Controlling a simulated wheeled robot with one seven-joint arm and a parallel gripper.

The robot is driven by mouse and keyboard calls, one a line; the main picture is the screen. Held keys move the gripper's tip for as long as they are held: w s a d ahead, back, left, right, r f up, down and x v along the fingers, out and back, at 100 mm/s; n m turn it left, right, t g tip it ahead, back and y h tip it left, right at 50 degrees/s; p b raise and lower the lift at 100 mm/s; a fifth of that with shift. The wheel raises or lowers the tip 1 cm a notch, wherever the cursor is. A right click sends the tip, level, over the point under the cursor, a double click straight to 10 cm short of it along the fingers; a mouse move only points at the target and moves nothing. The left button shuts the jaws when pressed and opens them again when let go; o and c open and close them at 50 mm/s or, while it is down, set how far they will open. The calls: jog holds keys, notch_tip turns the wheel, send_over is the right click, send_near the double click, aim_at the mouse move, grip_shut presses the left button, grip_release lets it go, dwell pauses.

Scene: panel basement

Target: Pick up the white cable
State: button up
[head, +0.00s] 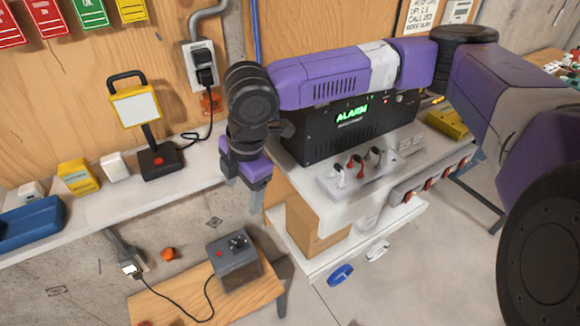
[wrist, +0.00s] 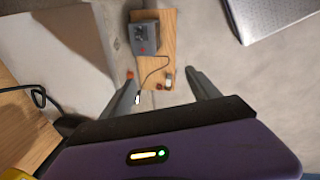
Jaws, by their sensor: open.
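A small white looped item (head: 377,250), which may be the white cable, hangs at the front of the white cabinet, beside a similar blue one (head: 340,274). A white plug end (head: 130,269) at the lower left is on a dark cord that runs to a grey box (head: 234,262). I cannot tell for sure which one the task means. My gripper (head: 243,196) is open and empty, pointing down left of the cabinet, above the grey box and apart from both white items. In the wrist view, the grey box (wrist: 145,37) and a white plug end (wrist: 137,98) lie below the open fingers.
A black alarm box (head: 350,130) and a switch panel (head: 355,175) stand on the cabinet behind my gripper. A shelf (head: 95,210) with a work lamp (head: 137,107) is at left. A low wooden bench (head: 175,303) carries the grey box.

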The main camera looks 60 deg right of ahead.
aim_at(338, 165)
jog(key=s+d+r+m+g+h, duration=0.1)
jog(key=s+d+r+g+h, duration=0.1)
jog(key=s+d, duration=0.6)
jog(key=s+d+r+m+g+h, duration=0.1)
jog(key=s+d+r+g+h, duration=0.15)
jog(key=s+d, duration=0.45)
jog(key=shift+y, duration=0.25)
jog(key=d+f+b, duration=0.1)
jog(key=f+b, duration=0.1)
jog(key=d+f+b, duration=0.2)
jog(key=f+b, duration=0.1)
jog(key=d+f+b, duration=0.1)
jog(key=f+b, duration=0.1)
jog(key=b, duration=0.1)
jog(key=shift+w+d+f, duration=0.15)
jog(key=shift+d+f, duration=0.15)
jog(key=shift+d, duration=0.05)
jog(key=shift+c, duration=0.2)
jog(key=c, duration=1.4)
jog(key=shift+o, duration=0.2)
jog(key=shift+r, duration=0.1)
